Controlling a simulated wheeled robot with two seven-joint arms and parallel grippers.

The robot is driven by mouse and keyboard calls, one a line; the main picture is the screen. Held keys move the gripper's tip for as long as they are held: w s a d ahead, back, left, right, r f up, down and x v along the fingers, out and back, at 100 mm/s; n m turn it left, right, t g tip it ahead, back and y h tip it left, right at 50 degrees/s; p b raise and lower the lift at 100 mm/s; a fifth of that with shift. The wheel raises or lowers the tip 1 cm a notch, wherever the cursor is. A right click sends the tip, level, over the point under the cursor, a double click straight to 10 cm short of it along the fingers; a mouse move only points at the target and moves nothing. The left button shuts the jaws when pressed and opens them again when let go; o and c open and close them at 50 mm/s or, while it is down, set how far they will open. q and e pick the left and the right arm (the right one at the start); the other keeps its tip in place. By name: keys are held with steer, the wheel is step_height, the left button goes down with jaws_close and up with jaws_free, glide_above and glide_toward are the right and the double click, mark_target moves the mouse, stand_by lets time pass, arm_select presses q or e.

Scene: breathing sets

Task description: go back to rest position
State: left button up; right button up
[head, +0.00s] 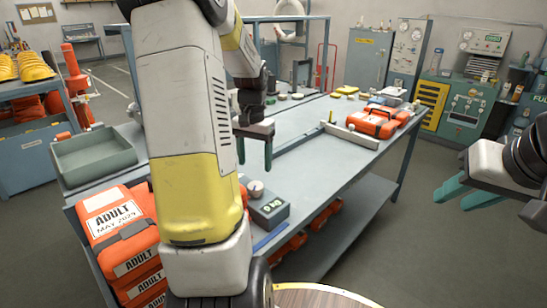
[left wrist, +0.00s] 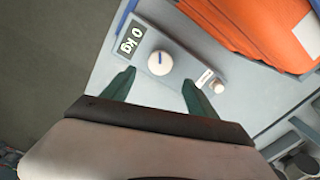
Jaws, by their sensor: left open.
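My left gripper (head: 254,160) hangs over the near part of the grey-blue workbench (head: 310,147), its green fingers apart and empty. In the left wrist view the open left gripper (left wrist: 160,90) points toward a small grey scale (left wrist: 185,63) reading 0 kg, with a round white knob. The scale (head: 269,211) sits at the bench's near edge in the head view. My right gripper (head: 458,200) is at the right edge of the head view, over the floor clear of the bench, with its green fingers apart and nothing between them.
Stacked orange ADULT bags (head: 122,235) and a grey-green bin (head: 95,155) are at left. An orange case (head: 378,122) lies on the bench's far end. Green machines (head: 470,105) stand at back right. Floor at right is free. My left arm hides part of the bench.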

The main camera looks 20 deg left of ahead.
arm_select(q)
steer(key=shift+d+r, duration=0.2)
steer(key=shift+r, duration=0.1)
steer(key=s+d+r+t+h, duration=0.1)
steer(key=s+d+r+t, duration=0.2)
steer(key=s+d+r, duration=0.3)
steer(key=s+d+r+t+h, duration=0.1)
steer(key=s+d+r+t, duration=0.2)
steer(key=s+d+r, duration=0.3)
steer(key=s+d, duration=0.4)
steer(key=s, duration=0.2)
steer(key=shift+d+r, duration=0.3)
steer(key=shift+d, duration=0.05)
steer(key=shift+w, duration=0.15)
